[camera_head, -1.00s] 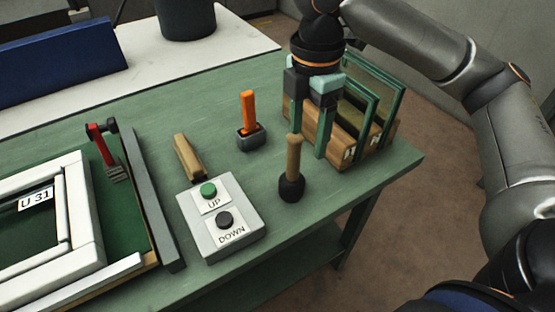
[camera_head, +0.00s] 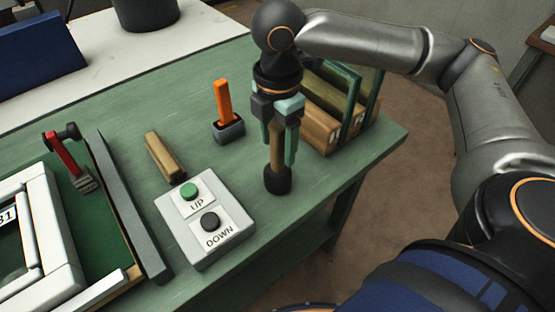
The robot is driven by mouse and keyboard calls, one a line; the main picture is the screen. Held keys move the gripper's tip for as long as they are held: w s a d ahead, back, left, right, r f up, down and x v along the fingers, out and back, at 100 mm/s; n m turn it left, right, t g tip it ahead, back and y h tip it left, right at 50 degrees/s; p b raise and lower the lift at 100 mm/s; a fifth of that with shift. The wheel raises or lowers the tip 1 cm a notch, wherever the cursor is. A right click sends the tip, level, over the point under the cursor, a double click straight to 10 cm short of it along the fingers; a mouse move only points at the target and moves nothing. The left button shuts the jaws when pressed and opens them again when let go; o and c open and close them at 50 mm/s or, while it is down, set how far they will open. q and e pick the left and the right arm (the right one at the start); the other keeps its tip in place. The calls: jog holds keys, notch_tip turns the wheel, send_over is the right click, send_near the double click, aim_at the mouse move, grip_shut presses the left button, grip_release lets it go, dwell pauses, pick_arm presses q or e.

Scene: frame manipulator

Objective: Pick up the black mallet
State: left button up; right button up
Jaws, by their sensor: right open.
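The black mallet (camera_head: 278,180) stands upright on its black head near the right front part of the green table, with its wooden handle pointing up. My right gripper (camera_head: 279,158) points down over it and is open. Its two teal fingers stand on either side of the handle, which shows between them. The top of the handle is hidden by the gripper. I cannot tell whether a finger touches the handle. My left gripper is not in view.
A control box (camera_head: 205,218) with UP and DOWN buttons sits left of the mallet. A wooden rack with glass panes (camera_head: 322,118) is behind right. A white frame (camera_head: 50,235) lies left.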

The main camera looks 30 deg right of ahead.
aim_at(277, 154)
jog(key=shift+f, duration=1.6)
jog(key=shift+c, duration=0.2)
jog(key=shift+a, duration=0.1)
grip_shut()
